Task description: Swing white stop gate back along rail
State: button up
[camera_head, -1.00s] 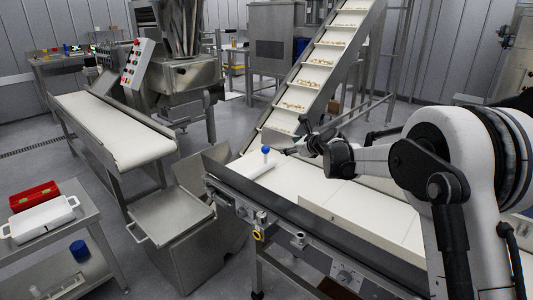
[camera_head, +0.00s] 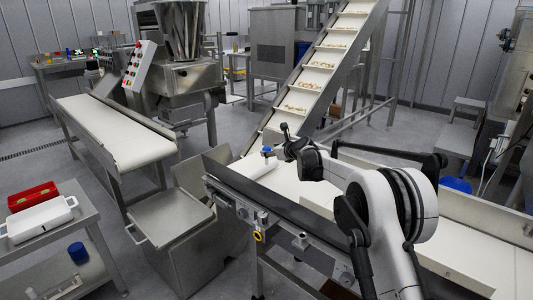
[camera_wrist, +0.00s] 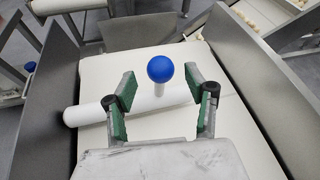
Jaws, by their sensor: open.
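The white stop gate (camera_wrist: 84,115) shows in the wrist view as a rounded white bar lying across the white belt. A blue ball knob (camera_wrist: 160,68) stands on a short white post above the bar. The knob also shows in the head view (camera_head: 266,149), near the left end of the belt. My gripper (camera_wrist: 160,76) is open, with one green-padded finger on each side of the knob and a visible gap on both sides. I cannot tell how deep the knob sits between the fingers. The gripper's body hides part of the belt and bar.
A dark side wall (camera_head: 250,189) edges the belt on the near side. The inclined conveyor (camera_head: 321,64) with pasta on it rises behind. A steel bin (camera_head: 172,215) stands at the belt's left end, beside a side table with a red box (camera_head: 34,196).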

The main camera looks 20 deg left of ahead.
aim_at(269, 149)
jog(key=shift+b+x, duration=0.4)
jog(key=shift+x, duration=1.65)
grip_shut()
